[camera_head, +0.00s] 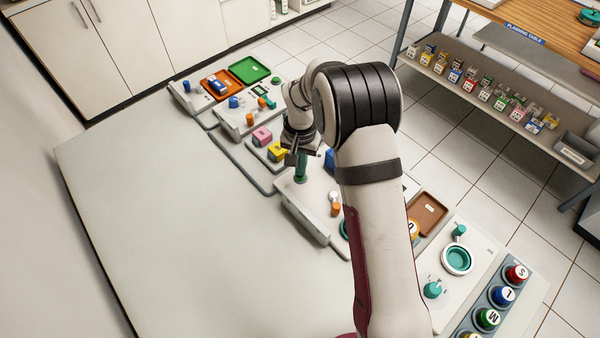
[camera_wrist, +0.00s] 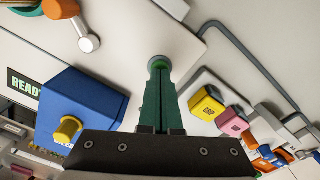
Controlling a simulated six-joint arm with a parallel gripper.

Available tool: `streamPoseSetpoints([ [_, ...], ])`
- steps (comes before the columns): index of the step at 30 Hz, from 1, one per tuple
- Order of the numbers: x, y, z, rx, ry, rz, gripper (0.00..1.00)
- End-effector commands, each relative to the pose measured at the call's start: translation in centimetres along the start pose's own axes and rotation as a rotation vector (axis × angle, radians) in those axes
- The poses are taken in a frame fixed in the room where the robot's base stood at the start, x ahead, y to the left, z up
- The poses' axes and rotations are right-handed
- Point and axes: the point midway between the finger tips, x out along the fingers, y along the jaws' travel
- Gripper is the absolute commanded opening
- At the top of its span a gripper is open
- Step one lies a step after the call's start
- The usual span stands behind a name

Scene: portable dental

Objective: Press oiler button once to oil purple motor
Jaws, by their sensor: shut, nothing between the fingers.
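My gripper (camera_head: 301,170) points down over a white panel (camera_head: 312,205) in the middle of the row of devices. In the wrist view its green fingers (camera_wrist: 160,95) are shut together and empty. Their tips meet a small round teal-green button (camera_wrist: 158,62) on the panel; I cannot tell whether it is touched or pressed down. A blue box (camera_wrist: 85,105) with a yellow knob stands beside the fingers on the same panel. Which device is the oiler is not legible. I cannot make out a purple motor; my arm hides part of the row.
A pink block (camera_head: 262,137) and a yellow block (camera_head: 277,151) sit on the neighbouring unit. An orange knob (camera_head: 335,209) stands near the gripper. A green tray (camera_head: 250,69) and an orange tray (camera_head: 220,84) lie at the far end. The table's left side (camera_head: 170,230) is clear.

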Motion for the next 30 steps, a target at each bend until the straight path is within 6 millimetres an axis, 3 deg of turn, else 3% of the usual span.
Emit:
streamPoseSetpoints([
  [20, 1.0, 0.0, 0.0, 0.000, 0.000, 0.000, 0.00],
  [30, -2.5, 0.0, -0.1, 0.000, 0.003, -0.001, 0.00],
])
